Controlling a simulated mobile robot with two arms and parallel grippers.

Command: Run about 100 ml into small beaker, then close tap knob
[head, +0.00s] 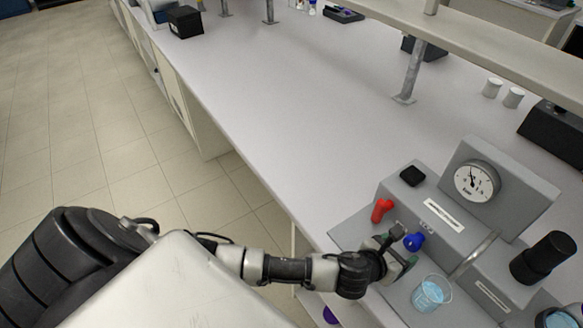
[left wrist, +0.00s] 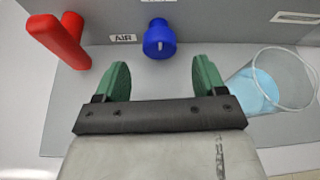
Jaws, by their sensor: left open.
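The blue knob (head: 414,242) sticks out of the grey rig's front face. In the left wrist view the blue knob (left wrist: 159,40) lies ahead of and between my fingers, apart from them. The small clear beaker (head: 431,293) stands upright on the rig's base below the metal spout (head: 472,257) and holds light blue liquid. The beaker (left wrist: 273,85) shows just right of my right-hand finger in the wrist view. My left gripper (head: 401,258) is open and empty; its green fingers (left wrist: 161,78) show in the wrist view. My right gripper is not in view.
A red handle (head: 382,210) sits left of the blue knob, by an AIR label (left wrist: 124,38). The rig carries a pressure gauge (head: 477,181) and a black cylinder (head: 545,258). Another vessel with blue liquid (head: 562,319) is at the lower right. The bench (head: 290,110) behind is largely clear.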

